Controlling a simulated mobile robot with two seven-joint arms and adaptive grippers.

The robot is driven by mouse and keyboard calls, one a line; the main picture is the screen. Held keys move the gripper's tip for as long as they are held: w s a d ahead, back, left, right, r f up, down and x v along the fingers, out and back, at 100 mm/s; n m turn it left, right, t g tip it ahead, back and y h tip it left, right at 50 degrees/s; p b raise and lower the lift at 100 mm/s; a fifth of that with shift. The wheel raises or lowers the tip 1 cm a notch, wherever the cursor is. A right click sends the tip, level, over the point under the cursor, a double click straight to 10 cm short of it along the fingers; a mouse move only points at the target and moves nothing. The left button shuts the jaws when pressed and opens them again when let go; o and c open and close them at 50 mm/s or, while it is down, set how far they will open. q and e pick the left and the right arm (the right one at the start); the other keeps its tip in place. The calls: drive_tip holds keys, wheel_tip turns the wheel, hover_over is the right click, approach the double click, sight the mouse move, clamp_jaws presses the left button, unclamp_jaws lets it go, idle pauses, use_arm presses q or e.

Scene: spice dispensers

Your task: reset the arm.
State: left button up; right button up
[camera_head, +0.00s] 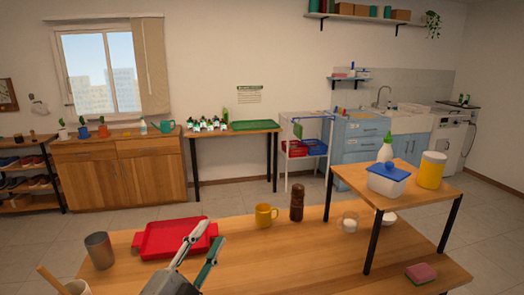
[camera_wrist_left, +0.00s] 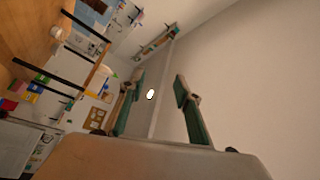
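My left gripper (camera_head: 207,243) is raised in front of the red tray (camera_head: 153,242) in the head view and covers part of its right side. Its two green-tipped fingers stand apart. In the left wrist view the left gripper (camera_wrist_left: 158,85) is also open, with a clear gap between the fingers. A small bright white spot (camera_wrist_left: 150,94) shows in that gap; I cannot tell what it is, and it seems to be in the background. The wrist camera looks out over the room and a bare wall, tilted. My right gripper is not in view.
The wooden table (camera_head: 310,265) bears a metal cup (camera_head: 99,250), a yellow mug (camera_head: 265,215), a brown grinder (camera_head: 297,203) and a sponge (camera_head: 420,272). A raised stand (camera_head: 437,194) at right holds a blue-lidded box (camera_head: 387,182) and a yellow canister (camera_head: 431,170). The table's front middle is clear.

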use_arm(q)
drive_tip(key=s+a+f+n+g+y, duration=0.3)
drive_tip(key=s+a+f+n+y, duration=0.15)
drive_tip(key=a+f, duration=0.35)
drive_tip(key=s+a+f+n+g+y, duration=0.3)
drive_tip(key=a+f+y, duration=0.2)
drive_tip(key=a+f, duration=0.3)
drive_tip(key=s+a+f+n+g+y, duration=0.1)
drive_tip(key=s+a+f+g, duration=0.3)
drive_tip(key=s, duration=0.4)
drive_tip(key=s+a+f+g+y, duration=0.2)
drive_tip(key=s+a+f, duration=0.2)
drive_tip(key=s+f, duration=0.3)
drive_tip(key=d+f+n+t+h+b, duration=0.1)
drive_tip(key=d+f+h+b, duration=0.3)
drive_tip(key=d+f, duration=0.4)
drive_tip(key=d+f+n+t+h+b, duration=0.2)
drive_tip(key=d+f+h+b, duration=0.2)
drive_tip(key=d+f, duration=0.4)
wheel_tip(320, 180, down, 6)
drive_tip(key=shift+f+b, duration=0.1)
drive_tip(key=shift+b, duration=0.3)
drive_tip(key=shift+w, duration=0.1)
